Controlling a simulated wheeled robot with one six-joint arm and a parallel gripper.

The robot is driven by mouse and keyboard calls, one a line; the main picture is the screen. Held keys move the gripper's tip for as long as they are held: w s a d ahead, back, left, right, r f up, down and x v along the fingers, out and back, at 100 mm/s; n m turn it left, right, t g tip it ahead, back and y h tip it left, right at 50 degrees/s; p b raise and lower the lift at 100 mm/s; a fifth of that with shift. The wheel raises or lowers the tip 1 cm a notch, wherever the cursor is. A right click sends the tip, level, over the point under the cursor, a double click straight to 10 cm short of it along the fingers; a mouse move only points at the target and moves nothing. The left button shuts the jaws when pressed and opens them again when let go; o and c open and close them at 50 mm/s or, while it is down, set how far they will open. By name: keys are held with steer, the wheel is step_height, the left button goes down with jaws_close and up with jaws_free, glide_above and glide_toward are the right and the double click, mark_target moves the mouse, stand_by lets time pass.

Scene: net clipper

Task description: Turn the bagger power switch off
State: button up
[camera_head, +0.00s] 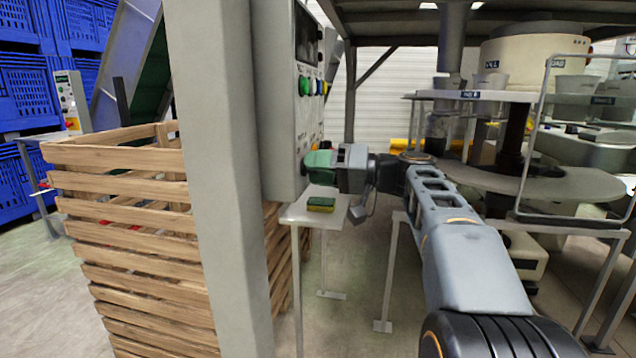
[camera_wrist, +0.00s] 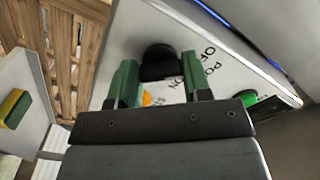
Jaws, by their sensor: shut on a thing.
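The bagger control box (camera_head: 278,110) is a tall grey cabinet left of centre in the head view, its panel facing right. In the wrist view its white panel (camera_wrist: 215,75) carries black lettering that reads "POWER" and "OFF". The black power switch knob (camera_wrist: 158,56) stands out from this panel. My gripper (camera_head: 314,160) is at the lower part of the panel; its green fingers (camera_wrist: 159,70) are shut on the knob, one on each side. Which way the knob points cannot be told. In the head view my gripper hides the knob.
A green button (camera_wrist: 250,97) and an orange part (camera_wrist: 147,99) show on the panel. A small shelf (camera_head: 300,217) with a green-and-yellow sponge (camera_head: 321,204) lies below my gripper. A wooden crate (camera_head: 125,190) and a grey post (camera_head: 215,160) stand left.

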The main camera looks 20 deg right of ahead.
steer(key=shift+n+b, duration=0.45)
steer(key=shift+n, duration=0.05)
steer(key=o, duration=0.9)
steer(key=shift+d, duration=0.1)
steer(key=p+v, duration=0.2)
steer(key=v, duration=1.1)
steer(key=shift+s+d, duration=0.2)
steer(key=shift+d, duration=0.1)
